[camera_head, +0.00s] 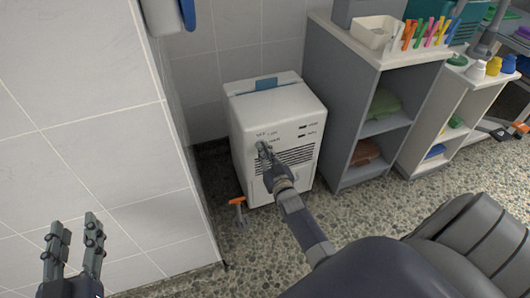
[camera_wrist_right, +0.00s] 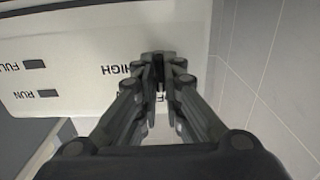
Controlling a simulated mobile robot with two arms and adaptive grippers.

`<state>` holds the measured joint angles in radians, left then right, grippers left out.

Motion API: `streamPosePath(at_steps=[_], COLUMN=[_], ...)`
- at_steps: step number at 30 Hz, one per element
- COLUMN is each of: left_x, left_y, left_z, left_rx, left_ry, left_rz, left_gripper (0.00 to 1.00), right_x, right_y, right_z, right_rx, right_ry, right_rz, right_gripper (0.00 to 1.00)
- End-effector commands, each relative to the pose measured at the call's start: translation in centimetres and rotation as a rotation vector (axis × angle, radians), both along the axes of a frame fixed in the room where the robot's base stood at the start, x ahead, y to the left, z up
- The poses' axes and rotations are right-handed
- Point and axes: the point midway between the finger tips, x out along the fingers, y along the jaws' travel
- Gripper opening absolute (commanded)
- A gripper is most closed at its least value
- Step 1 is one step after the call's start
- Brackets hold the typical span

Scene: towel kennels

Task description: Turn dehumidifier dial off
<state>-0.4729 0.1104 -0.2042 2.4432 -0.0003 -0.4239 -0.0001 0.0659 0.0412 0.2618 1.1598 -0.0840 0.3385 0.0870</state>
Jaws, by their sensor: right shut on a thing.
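The dehumidifier (camera_head: 246,121) is a white box standing on the floor against the tiled wall, with a vent grille on its front. Its labelled panel (camera_wrist_right: 85,60) fills the upper left of the right wrist view, upside down, with the words HIGH, RUN and FULL legible. My right gripper (camera_head: 263,148) is at the front panel, shut on the dial (camera_wrist_right: 158,58), which is small, dark and mostly hidden by the fingers. The dial's setting cannot be read. My left gripper (camera_head: 75,243) is at the lower left, empty, its two fingers apart.
A grey shelf unit (camera_head: 331,95) with folded towels stands right of the dehumidifier. A white bin and coloured clips (camera_head: 425,32) are on top. An orange-handled tool (camera_head: 238,203) is by the dehumidifier's lower left. A tiled wall corner (camera_head: 165,190) lies between the left gripper and the dehumidifier.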

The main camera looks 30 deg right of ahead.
Motion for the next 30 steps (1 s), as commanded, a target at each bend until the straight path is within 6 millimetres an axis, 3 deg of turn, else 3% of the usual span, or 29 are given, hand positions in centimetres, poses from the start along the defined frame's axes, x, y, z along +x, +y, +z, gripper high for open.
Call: streamPosePath(at_steps=[1,3,17,30], left_x=[0.0,0.0,0.0,0.0], left_y=[0.0,0.0,0.0,0.0], left_z=[0.0,0.0,-0.1,0.0], left_rx=[0.000,0.000,0.001,0.000], left_ry=[0.000,-0.001,0.002,0.000], left_rz=[0.000,0.000,0.000,0.000], left_gripper=[0.40,0.40,0.40,0.40], right_x=[0.0,0.0,-0.8,-8.4], right_y=[0.0,0.0,0.2,2.0], right_z=[0.0,0.0,-0.1,-0.2], right_rx=[-0.004,-0.003,-0.001,0.000], right_ry=[0.001,0.001,0.002,0.003], right_rz=[0.000,0.000,0.000,0.000], right_gripper=[0.15,0.28,0.28,0.28])
